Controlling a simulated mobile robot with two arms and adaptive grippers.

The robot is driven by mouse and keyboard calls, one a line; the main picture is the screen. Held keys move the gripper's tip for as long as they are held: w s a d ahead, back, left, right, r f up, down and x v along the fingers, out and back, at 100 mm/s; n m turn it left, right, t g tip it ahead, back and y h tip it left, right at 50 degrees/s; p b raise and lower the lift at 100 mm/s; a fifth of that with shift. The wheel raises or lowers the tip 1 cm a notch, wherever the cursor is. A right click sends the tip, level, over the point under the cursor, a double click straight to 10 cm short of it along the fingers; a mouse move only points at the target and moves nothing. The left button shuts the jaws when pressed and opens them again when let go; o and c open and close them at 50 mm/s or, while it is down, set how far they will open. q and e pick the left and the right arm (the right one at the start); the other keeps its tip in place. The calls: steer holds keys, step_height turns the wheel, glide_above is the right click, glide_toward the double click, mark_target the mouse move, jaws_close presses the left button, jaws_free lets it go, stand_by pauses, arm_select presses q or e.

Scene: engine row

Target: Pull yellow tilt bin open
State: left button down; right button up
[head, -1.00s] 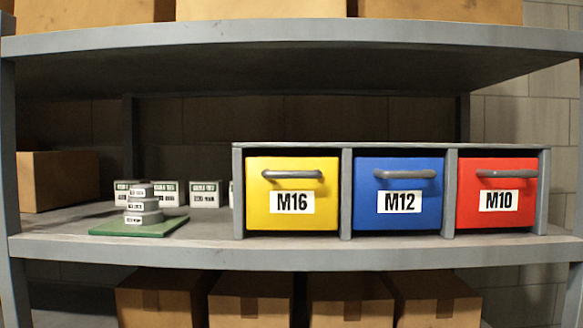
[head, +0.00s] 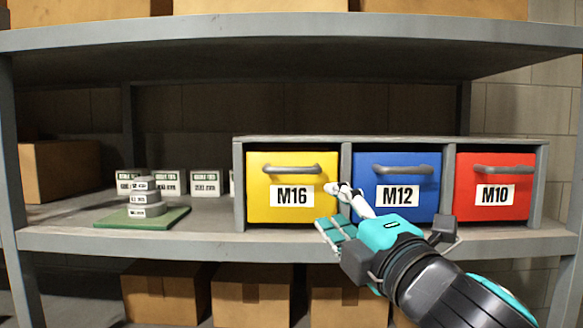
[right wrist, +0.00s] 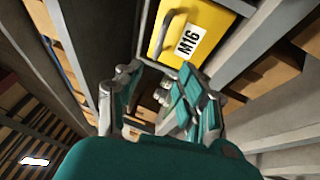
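The yellow tilt bin (head: 262,205), labelled M16, sits shut in the left bay of a grey rack on the middle shelf. Its grey bar handle (head: 292,169) runs across the upper front. My right gripper (head: 334,207) is in front of the bin's lower right corner, below and right of the handle, apart from it. In the right wrist view the yellow bin (right wrist: 208,18) and its handle (right wrist: 170,32) show beyond the spread fingers (right wrist: 158,84). The gripper is open and empty. My left gripper is not in view.
A blue M12 bin (head: 377,160) and a red M10 bin (head: 470,200) stand to the right in the same rack (head: 447,190). Left on the shelf are stacked discs (head: 146,198) on a green mat (head: 108,222) and small labelled boxes (head: 207,184). Cardboard boxes (head: 160,295) sit below.

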mark_target(293, 172)
steer(key=p+x, duration=0.7)
steer(key=x, duration=0.9)
steer(key=shift+w+r, duration=0.2)
steer(key=shift+r, duration=0.05)
steer(key=shift+w+a+p, duration=0.25)
steer(key=shift+w+p, duration=0.15)
steer(key=shift+w, duration=0.1)
jaws_close()
